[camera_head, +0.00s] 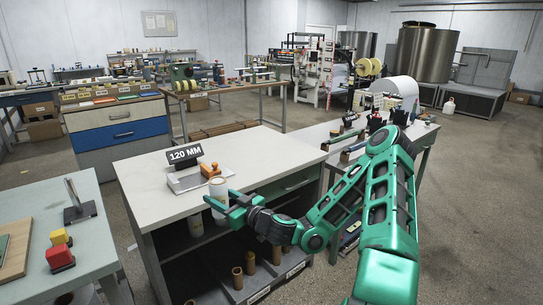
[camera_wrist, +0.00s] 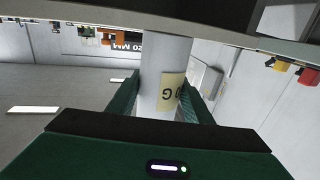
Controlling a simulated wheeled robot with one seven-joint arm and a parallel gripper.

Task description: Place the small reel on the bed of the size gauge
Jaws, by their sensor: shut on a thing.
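The small reel (camera_head: 218,188) is a pale upright cylinder with a tan top, at the front edge of the white-topped table in the head view. My gripper (camera_head: 229,207) is shut around its side. In the wrist view the reel (camera_wrist: 164,57) is a white cylinder with a yellow label, between my two fingers (camera_wrist: 162,95). The size gauge (camera_head: 186,181) stands on the table just behind and left of the reel. It has a grey bed, an orange part and a black "120 MM" sign. The reel is apart from the bed. My fingers partly hide the reel's lower part.
The white tabletop (camera_head: 254,157) is clear to the right of the gauge. The open shelf below holds several brown tubes (camera_head: 250,262). A left table (camera_head: 50,212) carries a metal stand and red and yellow blocks. A right bench (camera_head: 335,129) stands beyond my arm.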

